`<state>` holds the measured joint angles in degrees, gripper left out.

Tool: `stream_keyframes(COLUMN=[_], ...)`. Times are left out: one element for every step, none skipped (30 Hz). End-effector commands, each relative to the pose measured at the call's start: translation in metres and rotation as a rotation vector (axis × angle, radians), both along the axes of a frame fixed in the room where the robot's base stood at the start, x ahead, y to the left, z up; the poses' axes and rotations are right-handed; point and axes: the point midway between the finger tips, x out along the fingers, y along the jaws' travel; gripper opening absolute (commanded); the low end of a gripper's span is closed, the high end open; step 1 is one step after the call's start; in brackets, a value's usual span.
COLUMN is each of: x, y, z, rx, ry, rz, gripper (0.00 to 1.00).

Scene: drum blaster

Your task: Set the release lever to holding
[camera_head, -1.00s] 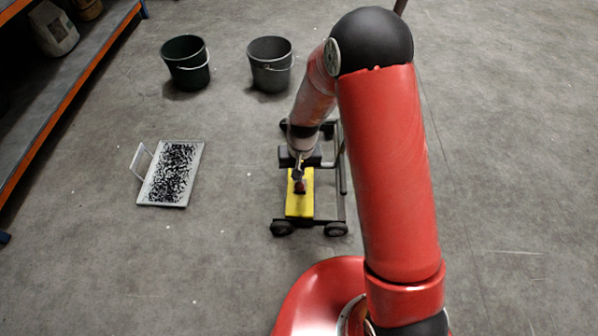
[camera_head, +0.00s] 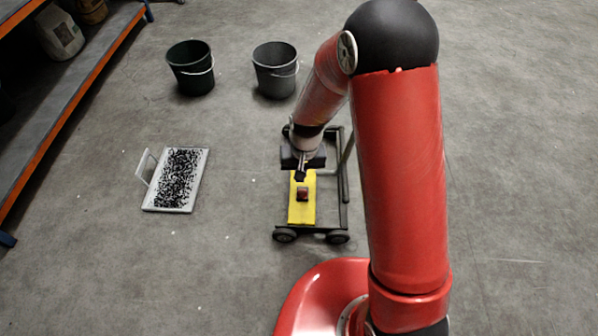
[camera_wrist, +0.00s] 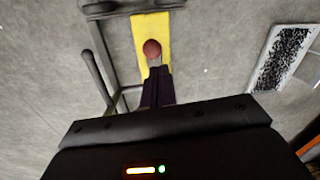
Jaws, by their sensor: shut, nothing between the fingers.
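A low wheeled cart with a dark frame (camera_head: 346,190) carries a yellow panel (camera_head: 301,214). A small dark red knob (camera_head: 303,194) sits on the panel; I take it to be the release lever's end, but its setting cannot be told. My gripper (camera_head: 300,176) is shut and empty, just behind the knob in the head view. In the wrist view the red knob (camera_wrist: 152,48) shows just past the tips of my gripper (camera_wrist: 156,72), over the yellow panel (camera_wrist: 152,25). Whether tips and knob touch is unclear. The lever's shaft is mostly hidden.
Two dark buckets (camera_head: 191,67) (camera_head: 275,69) stand behind the cart. A pale tray of black bits (camera_head: 175,180), with a handle, lies on the floor at left. A shelf with an orange edge (camera_head: 75,105) runs along the left. The floor at right is clear.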

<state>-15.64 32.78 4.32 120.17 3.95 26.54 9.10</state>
Motion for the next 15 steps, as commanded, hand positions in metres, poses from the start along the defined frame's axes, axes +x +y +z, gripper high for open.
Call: stream_keyframes(x=[-0.009, -0.014, -0.019, -0.023, -0.026, -0.031, -0.033, -0.035, -0.038, -0.039, -0.04, -0.041, -0.041, -0.041, -0.041], y=[0.0, -0.001, -0.001, -0.001, -0.001, -0.001, -0.001, -0.001, -0.002, -0.002, -0.002, -0.002, -0.002, -0.002, -0.002], z=[0.009, 0.012, 0.016, 0.019, 0.022, 0.024, 0.026, 0.028, 0.029, 0.03, 0.031, 0.031, 0.031, 0.032, 0.032], rx=[0.0, 0.0, 0.0, 0.0, 0.0, 0.0, 0.0, 0.0, 0.0, 0.0, 0.0, 0.0, 0.0, 0.0, 0.0], ry=[-0.001, -0.002, -0.002, -0.002, -0.003, -0.003, -0.003, -0.003, -0.003, -0.003, -0.004, -0.004, -0.004, -0.004, -0.004], rz=[0.001, 0.0, 0.0, 0.0, 0.001, 0.001, 0.001, 0.0, 0.0, 0.0, 0.0, -0.001, -0.001, -0.001, -0.001], gripper=[0.0, 0.0, 0.0, 0.0, 0.0, 0.0, 0.0, 0.0, 0.0, 0.0, 0.0, 0.0, 0.0, 0.0, 0.0])
